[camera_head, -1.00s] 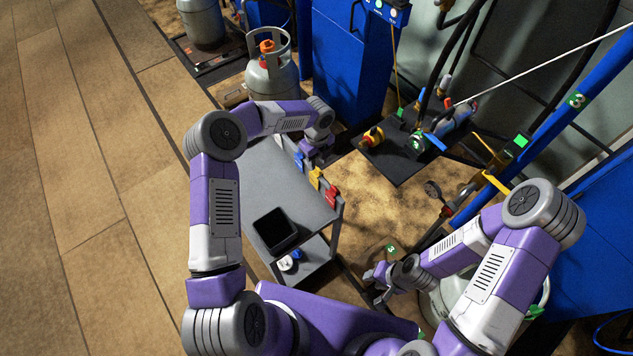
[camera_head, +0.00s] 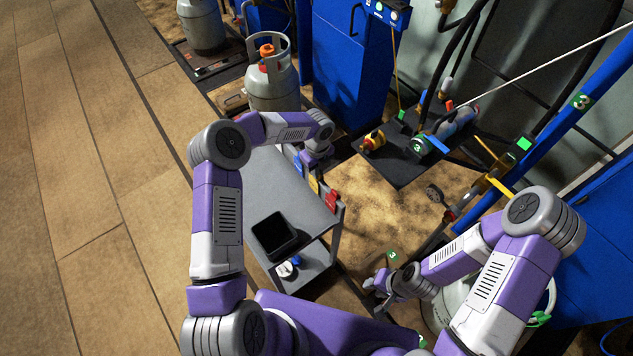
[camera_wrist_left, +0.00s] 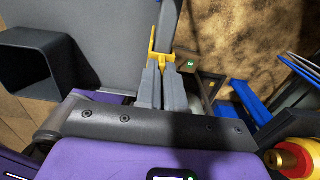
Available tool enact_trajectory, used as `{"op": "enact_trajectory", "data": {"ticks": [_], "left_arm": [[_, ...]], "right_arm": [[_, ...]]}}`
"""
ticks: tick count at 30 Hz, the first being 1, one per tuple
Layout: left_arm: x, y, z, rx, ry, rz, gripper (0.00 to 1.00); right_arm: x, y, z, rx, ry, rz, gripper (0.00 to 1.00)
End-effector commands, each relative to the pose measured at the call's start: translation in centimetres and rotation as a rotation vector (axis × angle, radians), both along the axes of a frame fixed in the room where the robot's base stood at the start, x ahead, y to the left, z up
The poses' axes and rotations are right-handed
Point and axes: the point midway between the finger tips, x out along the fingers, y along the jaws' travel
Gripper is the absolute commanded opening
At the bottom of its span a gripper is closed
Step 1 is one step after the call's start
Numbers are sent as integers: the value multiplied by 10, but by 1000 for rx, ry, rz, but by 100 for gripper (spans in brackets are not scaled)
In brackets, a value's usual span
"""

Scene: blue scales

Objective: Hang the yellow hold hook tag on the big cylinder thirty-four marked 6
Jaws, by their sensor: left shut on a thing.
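The yellow hold hook tag (camera_wrist_left: 160,45) is between the fingertips of my left gripper (camera_wrist_left: 162,80) in the left wrist view, and the gripper is shut on it. In the head view my left gripper (camera_head: 316,165) is at the far edge of the grey cart, with yellow (camera_head: 314,184) just below it. A big grey cylinder (camera_head: 273,92) with an orange-red valve and a collar stands beyond the cart. Another grey cylinder (camera_head: 203,25) stands at the upper left. I cannot read a 6 on either. My right gripper (camera_head: 376,282) is low at the right, its jaws unclear.
The grey cart (camera_head: 272,190) carries a black bin (camera_head: 274,234) and a red tag (camera_head: 331,201) on its edge. A dark platform (camera_head: 400,165) with valves stands to the right. A pale cylinder (camera_head: 437,312) is partly behind my right arm. The left floor is clear.

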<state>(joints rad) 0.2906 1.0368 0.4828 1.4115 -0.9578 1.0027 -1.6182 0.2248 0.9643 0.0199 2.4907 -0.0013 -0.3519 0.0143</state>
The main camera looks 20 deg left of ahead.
Motion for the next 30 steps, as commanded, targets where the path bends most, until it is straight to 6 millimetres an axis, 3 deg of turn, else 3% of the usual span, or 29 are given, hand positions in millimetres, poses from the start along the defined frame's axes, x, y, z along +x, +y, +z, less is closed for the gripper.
{"op": "enact_trajectory", "data": {"ticks": [30], "left_arm": [[0,0,41,0,0,-1,0]], "right_arm": [[0,0,30,0,0,0,37]]}}
